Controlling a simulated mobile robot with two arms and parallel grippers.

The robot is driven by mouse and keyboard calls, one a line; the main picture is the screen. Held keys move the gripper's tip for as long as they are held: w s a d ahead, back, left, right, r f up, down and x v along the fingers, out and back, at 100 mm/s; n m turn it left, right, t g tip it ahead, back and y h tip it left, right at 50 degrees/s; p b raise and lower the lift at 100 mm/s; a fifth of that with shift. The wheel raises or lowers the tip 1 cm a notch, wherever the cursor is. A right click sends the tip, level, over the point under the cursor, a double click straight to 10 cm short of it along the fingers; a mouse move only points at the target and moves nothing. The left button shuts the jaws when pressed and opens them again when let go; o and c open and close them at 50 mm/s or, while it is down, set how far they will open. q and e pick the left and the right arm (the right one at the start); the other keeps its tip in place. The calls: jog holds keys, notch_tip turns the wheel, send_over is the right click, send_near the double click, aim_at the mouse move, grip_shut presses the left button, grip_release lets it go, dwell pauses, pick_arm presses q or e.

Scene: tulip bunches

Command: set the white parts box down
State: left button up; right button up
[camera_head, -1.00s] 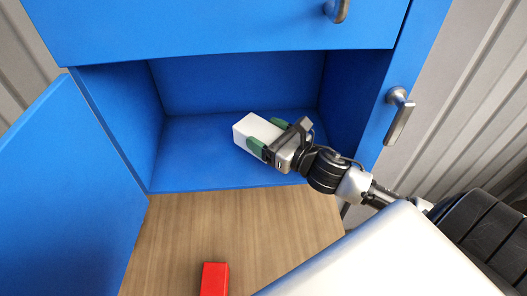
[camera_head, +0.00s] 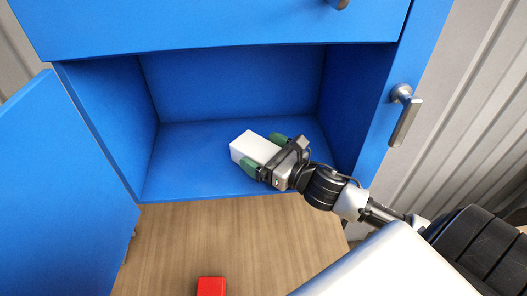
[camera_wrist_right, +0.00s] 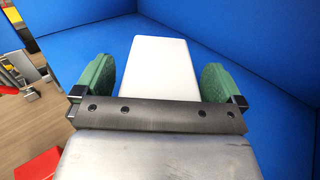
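The white parts box (camera_head: 254,147) lies inside the blue cabinet's open compartment (camera_head: 185,165), and appears to rest on its floor. It also shows in the right wrist view (camera_wrist_right: 165,65). My right gripper (camera_head: 265,153) is around the box's near end with its green pads on either side. In the right wrist view the gripper (camera_wrist_right: 158,85) is open: a blue gap shows between the left pad and the box, and the right pad stands close to the box's other side. My left gripper is not in view.
An open blue door (camera_head: 65,190) stands at the left. A blue drawer front (camera_head: 200,25) is above the compartment. A metal handle (camera_head: 404,115) is on the right. A red block (camera_head: 211,286) lies on the wooden floor (camera_head: 230,235). Compartment floor left of the box is clear.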

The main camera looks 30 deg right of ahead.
jog(key=shift+r, duration=0.1)
jog(key=shift+s, duration=0.15)
jog(key=b+v, duration=0.3)
jog(key=v, duration=0.8)
jog(key=shift+s+d+b, duration=0.2)
jog(key=shift+s+b, duration=0.1)
jog(key=shift+b, duration=0.1)
jog(key=shift+s, duration=0.1)
